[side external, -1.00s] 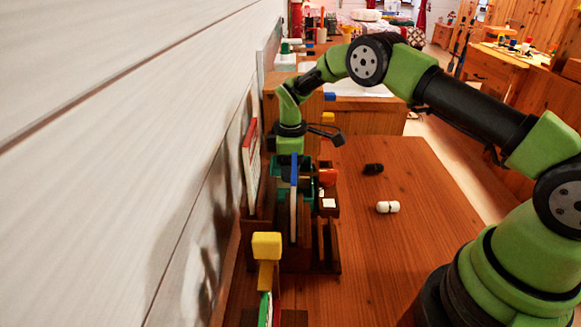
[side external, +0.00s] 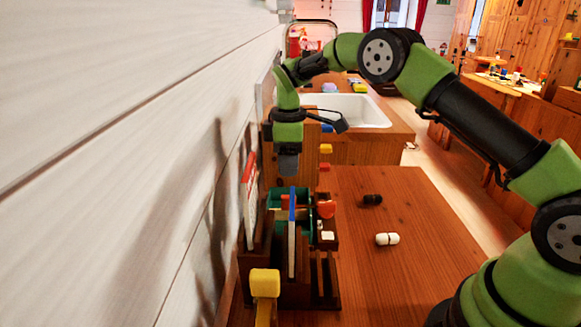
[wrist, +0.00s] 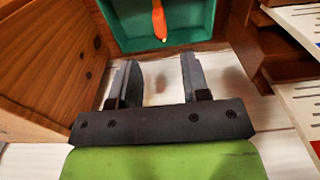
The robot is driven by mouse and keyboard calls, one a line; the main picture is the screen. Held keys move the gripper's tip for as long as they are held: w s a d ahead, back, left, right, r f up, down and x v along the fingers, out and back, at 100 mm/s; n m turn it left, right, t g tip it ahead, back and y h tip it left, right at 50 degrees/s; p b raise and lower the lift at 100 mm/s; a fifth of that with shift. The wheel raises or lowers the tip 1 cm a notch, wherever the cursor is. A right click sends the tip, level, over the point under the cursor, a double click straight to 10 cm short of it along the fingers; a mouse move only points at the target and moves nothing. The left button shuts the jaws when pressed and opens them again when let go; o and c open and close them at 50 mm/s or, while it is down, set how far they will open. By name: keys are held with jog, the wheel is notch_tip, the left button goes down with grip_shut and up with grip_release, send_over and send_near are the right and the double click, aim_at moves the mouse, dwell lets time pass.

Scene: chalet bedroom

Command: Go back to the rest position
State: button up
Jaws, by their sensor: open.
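My gripper (wrist: 158,80) is open and empty in the wrist view, with its two dark fingers apart. In the side view my gripper (side external: 289,165) points down, raised above a wooden rack (side external: 323,285) by the wall. A teal bin (wrist: 165,40) with an orange-red item (wrist: 159,22) in it lies beyond the fingertips in the wrist view. No rest position is marked in these views.
The rack holds a blue-and-white upright piece (side external: 292,235) and small coloured items. A red-and-white board (side external: 249,195) leans by the wall. A yellow-topped piece (side external: 264,283) stands in front. A white capsule (side external: 387,239) and a dark one (side external: 373,199) lie on the table (side external: 420,260).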

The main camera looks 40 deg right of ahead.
jog(key=s+a+r+m+t+y, duration=0.1)
jog(key=s+a+r+m+t, duration=0.15)
jog(key=s+r, duration=0.4)
jog(key=s+a+r+m+t, duration=0.1)
jog(key=s+r+m, duration=0.25)
jog(key=r, duration=0.65)
jog(key=s+a+m+t+y, duration=0.1)
jog(key=s+m+t, duration=0.2)
jog(key=s, duration=1.5)
jog(key=m, duration=0.4)
jog(key=shift+s+a+r+t, duration=0.25)
jog(key=shift+a+r+t, duration=0.05)
jog(key=shift+a+t, duration=0.05)
